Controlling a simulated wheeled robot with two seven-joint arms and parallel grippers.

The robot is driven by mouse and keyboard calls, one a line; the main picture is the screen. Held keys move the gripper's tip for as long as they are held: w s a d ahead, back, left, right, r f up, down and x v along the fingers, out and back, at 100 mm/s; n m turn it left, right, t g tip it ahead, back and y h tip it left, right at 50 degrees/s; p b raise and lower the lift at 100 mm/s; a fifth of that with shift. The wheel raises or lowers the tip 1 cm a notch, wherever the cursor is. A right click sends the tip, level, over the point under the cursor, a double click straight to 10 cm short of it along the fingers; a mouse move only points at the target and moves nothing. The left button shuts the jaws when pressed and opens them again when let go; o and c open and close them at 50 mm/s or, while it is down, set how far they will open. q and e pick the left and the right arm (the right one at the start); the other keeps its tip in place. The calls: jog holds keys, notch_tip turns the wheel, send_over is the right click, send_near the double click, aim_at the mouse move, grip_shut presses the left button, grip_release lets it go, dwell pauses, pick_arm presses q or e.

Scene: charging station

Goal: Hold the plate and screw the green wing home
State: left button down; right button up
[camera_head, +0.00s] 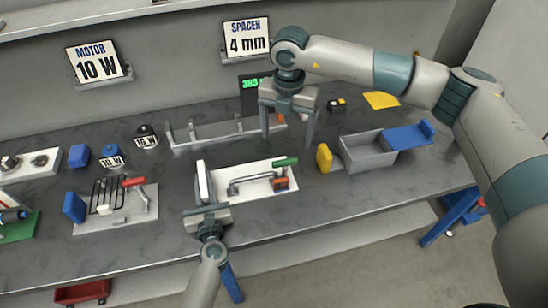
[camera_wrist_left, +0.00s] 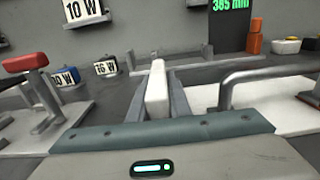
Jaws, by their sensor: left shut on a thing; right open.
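The white plate (camera_head: 262,190) lies on the bench at the centre and carries a grey bar handle (camera_head: 250,182). The green wing (camera_head: 286,161) shows at its back right corner, and an orange piece (camera_head: 281,184) lies in front of it. My left gripper (camera_head: 204,203) is shut on the upright white tab at the plate's left end (camera_head: 202,178). That white tab also stands between the fingers in the left wrist view (camera_wrist_left: 157,88). My right gripper (camera_head: 288,142) is open and empty, pointing down, behind and above the green wing. The wing's screw seat is too small to make out.
A grey open box (camera_head: 368,153) with a yellow tab (camera_head: 323,158) and blue flap (camera_head: 408,136) stands at right. A grey rail fixture (camera_head: 205,131) is behind. A wire-rack fixture (camera_head: 118,216) with a red lever sits left. Bare bench lies between.

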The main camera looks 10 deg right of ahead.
aim_at(285, 160)
notch_tip(285, 160, up, 2)
jog(key=m, duration=2.9)
jog(key=shift+r, duration=0.25)
jog(key=shift+f, duration=0.1)
notch_tip(285, 160, down, 12)
jog(key=shift+r, duration=0.1)
dwell(0.4)
